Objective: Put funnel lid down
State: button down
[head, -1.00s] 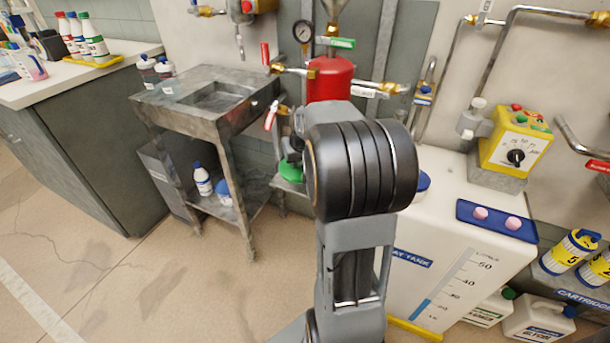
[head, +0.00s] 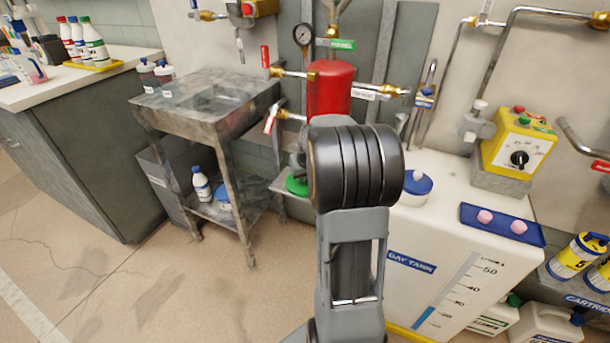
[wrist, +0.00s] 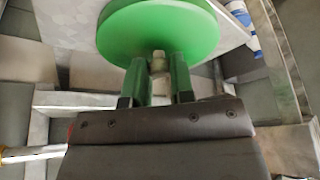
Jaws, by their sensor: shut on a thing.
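The funnel lid is a green disc with a small pale knob. In the wrist view the lid (wrist: 158,25) fills the top middle, and my gripper (wrist: 158,66) is shut on its knob. In the head view the lid (head: 297,185) shows just left of my arm, by a low grey shelf (head: 281,183) under the red vessel. I cannot tell whether the lid touches the shelf. In the head view my gripper is mostly hidden behind my arm. A funnel (head: 338,8) is cut by the top edge, above the green-tagged valve.
The red vessel (head: 329,90) with pipes and valve handles stands behind my arm. A metal sink table (head: 170,103) is at left. The white day tank (head: 440,235) stands at right with a blue-rimmed cap (head: 416,188). Open floor lies at front left.

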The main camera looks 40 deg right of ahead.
jog(key=shift+f, duration=0.15)
jog(key=c, duration=1)
grip_release()
jog(key=shift+r, duration=0.4)
jog(key=p+v, duration=0.3)
jog(key=v, duration=0.8)
jog(key=s+a+f+n, duration=0.1)
jog(key=s+a, duration=0.3)
jog(key=a, duration=0.3)
jog(key=s+a+f+n+g, duration=0.1)
jog(key=s+a, duration=0.4)
jog(key=a, duration=0.2)
jog(key=s+a+f+n+y, duration=0.1)
jog(key=s+a, duration=0.3)
jog(key=a, duration=0.3)
jog(key=shift+s+a+f, duration=0.2)
jog(key=shift+a, duration=0.2)
